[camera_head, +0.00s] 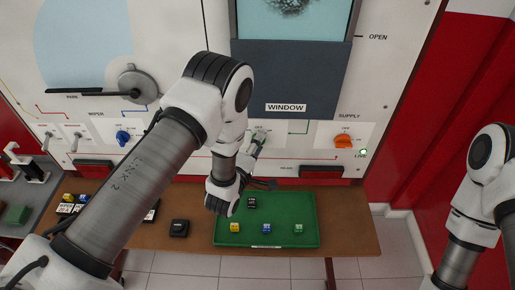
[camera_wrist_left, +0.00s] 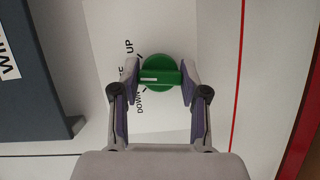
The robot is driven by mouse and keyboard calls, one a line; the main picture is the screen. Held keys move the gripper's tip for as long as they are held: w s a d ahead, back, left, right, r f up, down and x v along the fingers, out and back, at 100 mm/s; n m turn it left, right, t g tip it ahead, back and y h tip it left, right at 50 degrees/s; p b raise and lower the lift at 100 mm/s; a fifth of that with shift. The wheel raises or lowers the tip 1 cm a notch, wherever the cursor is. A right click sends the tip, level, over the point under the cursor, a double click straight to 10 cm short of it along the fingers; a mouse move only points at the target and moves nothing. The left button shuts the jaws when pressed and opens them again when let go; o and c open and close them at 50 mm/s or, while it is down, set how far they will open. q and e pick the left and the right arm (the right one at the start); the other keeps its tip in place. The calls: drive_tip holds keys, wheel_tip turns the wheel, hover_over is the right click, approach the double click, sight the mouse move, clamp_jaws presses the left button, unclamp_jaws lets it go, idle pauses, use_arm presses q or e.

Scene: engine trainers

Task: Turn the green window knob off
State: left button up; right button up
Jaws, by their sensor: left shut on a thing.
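The green window knob (camera_wrist_left: 160,66) is round with a raised bar, on a white plate (camera_wrist_left: 165,118). The bar lies crosswise in the wrist view, its white mark on the left. "UP" is printed above left and "DOWN" below left; lettering between them is partly hidden by a finger. My left gripper (camera_wrist_left: 160,77) has its two fingers at the ends of the bar and is shut on the knob. In the head view my left gripper (camera_head: 261,142) reaches the panel below the "WINDOW" label, largely covering the knob. My right gripper is out of view.
An orange supply knob (camera_head: 344,141) is to the right, beside a lit "LIVE" lamp (camera_head: 363,152). A blue knob (camera_head: 123,137) and a wiper arm (camera_head: 95,92) are on the left. Below, a green tray (camera_head: 282,242) with small blocks lies on a wooden bench (camera_head: 350,235).

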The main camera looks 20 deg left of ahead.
use_arm(q)
drive_tip(key=shift+f+n, duration=0.1)
drive_tip(key=shift+n, duration=0.5)
drive_tip(key=shift+t+b, duration=0.3)
drive_tip(key=o, duration=1.2)
drive_tip(key=shift+c, duration=0.2)
drive_tip(key=s, duration=0.7)
drive_tip(key=shift+s+a, duration=0.25)
drive_tip(key=shift+a, duration=0.15)
